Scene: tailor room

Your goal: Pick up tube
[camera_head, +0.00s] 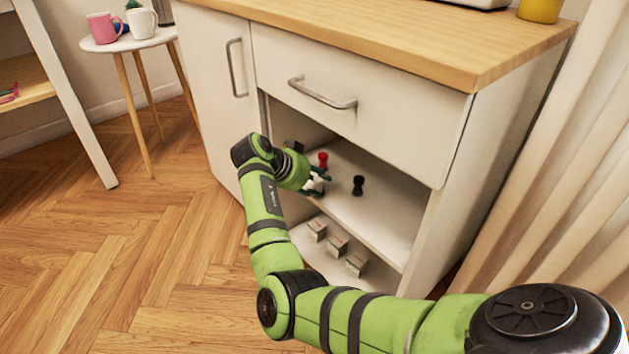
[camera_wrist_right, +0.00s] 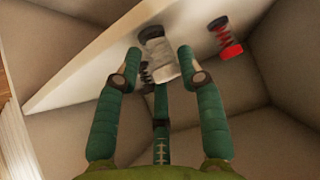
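A white tube (camera_wrist_right: 157,50) with a dark cap stands on the cabinet's open shelf; in the head view it shows as a small white shape (camera_head: 318,184) partly hidden by my fingers. My right gripper (camera_head: 314,180) reaches into the shelf opening from the left. In the right wrist view my right gripper (camera_wrist_right: 160,64) is open, with a green finger on each side of the tube and a third finger below. Gaps show beside the tube; contact cannot be told. My left gripper is in neither view.
A red piece (camera_head: 323,159) and a black piece (camera_head: 358,185) stand on the same shelf close by. Several small boxes (camera_head: 337,245) sit on the lower shelf. The drawer (camera_head: 340,85) and cabinet sides bound the opening. The shelf's right part is clear.

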